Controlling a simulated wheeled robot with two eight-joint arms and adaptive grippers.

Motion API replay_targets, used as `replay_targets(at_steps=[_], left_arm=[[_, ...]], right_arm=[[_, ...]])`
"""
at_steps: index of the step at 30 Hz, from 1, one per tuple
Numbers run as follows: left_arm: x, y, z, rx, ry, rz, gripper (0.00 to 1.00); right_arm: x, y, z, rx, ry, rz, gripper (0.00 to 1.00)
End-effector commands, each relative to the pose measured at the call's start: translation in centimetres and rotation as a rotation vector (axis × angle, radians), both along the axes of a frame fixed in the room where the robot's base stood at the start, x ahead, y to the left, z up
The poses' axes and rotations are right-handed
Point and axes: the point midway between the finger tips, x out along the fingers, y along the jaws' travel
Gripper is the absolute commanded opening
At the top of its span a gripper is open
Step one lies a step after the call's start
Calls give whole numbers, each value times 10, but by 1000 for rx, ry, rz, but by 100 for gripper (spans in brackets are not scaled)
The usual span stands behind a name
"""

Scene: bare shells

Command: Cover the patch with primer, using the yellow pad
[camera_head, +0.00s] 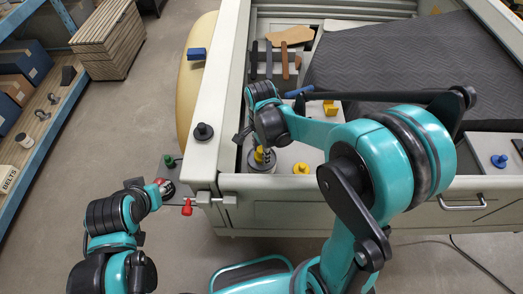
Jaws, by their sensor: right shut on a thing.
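My right gripper (260,148) points down at the left end of the grey worktop. It is shut on a yellow-handled pad (259,155), partly hidden by the fingers. The pad is over or in a small round dish (262,165); I cannot tell whether they touch. I cannot make out the primer patch for certain.
A pale curved shell (195,85) stands left of the bench rim, with a blue block (197,54) on it. Tools (284,60) lie behind; a dark mat (390,60) covers the right.

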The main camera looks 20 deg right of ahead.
Motion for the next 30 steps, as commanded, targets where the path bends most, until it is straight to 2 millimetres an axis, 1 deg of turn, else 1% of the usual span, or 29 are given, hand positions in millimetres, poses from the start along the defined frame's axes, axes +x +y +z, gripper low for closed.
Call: replay_targets(at_steps=[15, 30], left_arm=[[0, 0, 0, 0, 0, 0, 40], [0, 0, -5, 0, 0, 0, 40]], right_arm=[[0, 0, 0, 0, 0, 0, 19], [0, 0, -5, 0, 0, 0, 19]])
